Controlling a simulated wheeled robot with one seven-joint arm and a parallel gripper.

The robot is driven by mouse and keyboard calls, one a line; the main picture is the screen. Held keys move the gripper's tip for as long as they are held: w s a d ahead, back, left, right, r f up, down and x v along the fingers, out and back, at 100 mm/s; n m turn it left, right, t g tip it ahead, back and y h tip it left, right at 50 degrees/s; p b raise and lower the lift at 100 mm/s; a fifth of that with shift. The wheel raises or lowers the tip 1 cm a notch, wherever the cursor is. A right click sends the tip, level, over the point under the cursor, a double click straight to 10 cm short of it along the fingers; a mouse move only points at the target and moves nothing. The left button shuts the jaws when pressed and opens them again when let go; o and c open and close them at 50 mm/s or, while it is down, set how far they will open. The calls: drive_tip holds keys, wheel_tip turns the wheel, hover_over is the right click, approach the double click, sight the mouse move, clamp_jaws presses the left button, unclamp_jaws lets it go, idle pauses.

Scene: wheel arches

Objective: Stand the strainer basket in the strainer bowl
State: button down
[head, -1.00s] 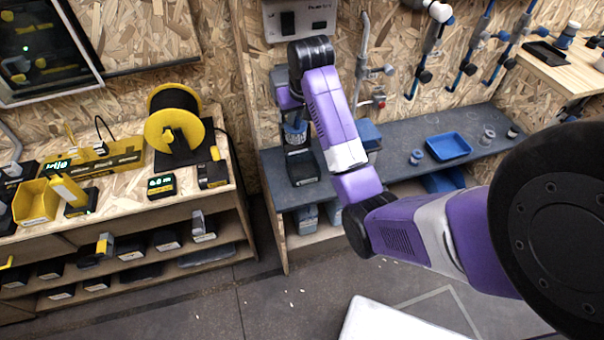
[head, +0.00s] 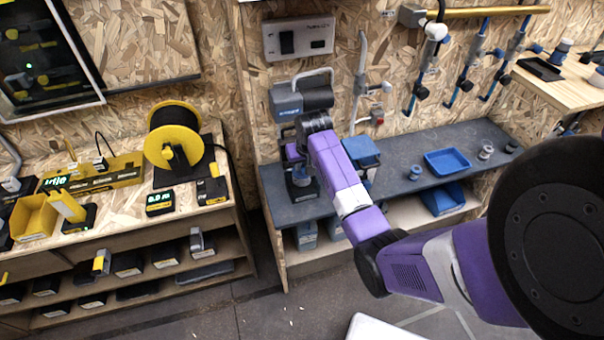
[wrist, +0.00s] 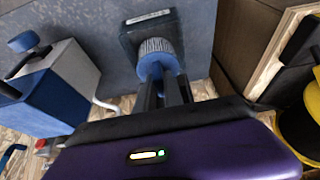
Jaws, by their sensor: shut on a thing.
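The strainer basket is a small grey mesh cup with a blue top (wrist: 157,46), seen in the wrist view. My gripper (wrist: 160,82) is shut on its blue top. A dark square-based holder with a white label (wrist: 130,38), which looks like the strainer bowl, is directly beyond the basket. In the head view the basket (head: 300,176) is upright at the dark holder (head: 306,193) on the grey bench, below my purple wrist. The basket covers the holder's opening, so I cannot tell how deep it sits.
A blue-topped box (head: 361,152) is close on the right. A blue tray (head: 447,161) and small cups lie farther right on the grey bench. A wooden bench with a yellow reel (head: 160,138) is left.

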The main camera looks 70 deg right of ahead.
sight(302, 174)
drive_tip(key=shift+f, duration=2.15)
drive_tip(key=shift+f, duration=0.2)
drive_tip(key=c, duration=1.5)
unclamp_jaws()
drive_tip(key=shift+o, duration=0.2)
